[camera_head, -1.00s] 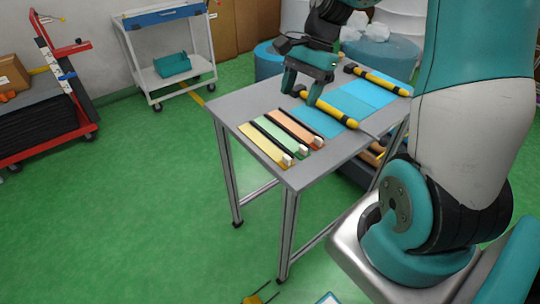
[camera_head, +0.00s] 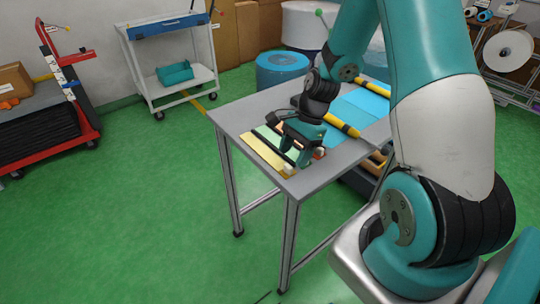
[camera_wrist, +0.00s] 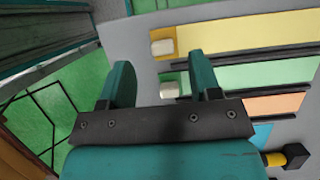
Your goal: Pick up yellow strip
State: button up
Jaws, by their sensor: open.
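My gripper (camera_head: 294,157) is open and empty, above the strips at the front left of the table. In the wrist view its two fingers (camera_wrist: 163,82) point up the picture, below the yellow strip and over the green strip's end. Contact with the table cannot be told.
A green strip (camera_wrist: 250,76) and an orange strip (camera_wrist: 275,105) lie beside the yellow one, with dark bars between. Blue sheets (camera_head: 358,104) and yellow-black rollers (camera_head: 342,124) cover the rear right of the table (camera_head: 238,110).

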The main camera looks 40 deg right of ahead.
aim_at(289, 165)
jog(key=x, duration=0.4)
jog(key=shift+w+d+f, duration=0.1)
jog(key=shift+w, duration=0.05)
jog(key=c, duration=1)
